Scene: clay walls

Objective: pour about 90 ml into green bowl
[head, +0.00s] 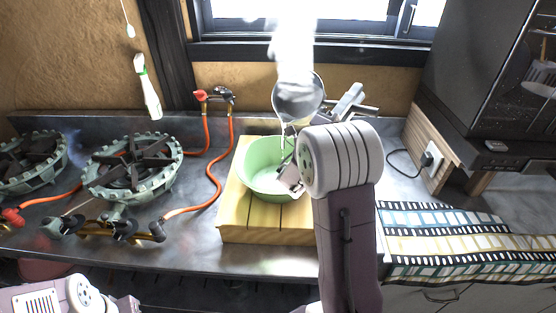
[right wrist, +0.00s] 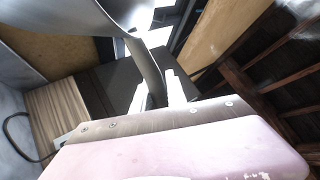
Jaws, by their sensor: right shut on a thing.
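The green bowl (head: 252,182) sits upright on a slatted wooden board on the counter, partly hidden by my right arm. A grey metal jug (head: 297,103) is tilted above the bowl's back right rim, apart from it. A thin pale streak runs below its lip toward the bowl; I cannot tell whether it is liquid. My right gripper (head: 346,104) is at the jug's right side. In the right wrist view its fingers are shut on the jug's handle (right wrist: 150,72), with the jug body (right wrist: 85,14) at upper left. The amount in the bowl cannot be read. My left gripper is not visible.
The wooden board (head: 233,218) stands mid-counter. Gas burners (head: 130,168) with orange hoses (head: 212,170) are to its left. A film-strip cloth (head: 440,240) lies at right. A window (head: 350,15) is behind, with a bright white haze above the jug.

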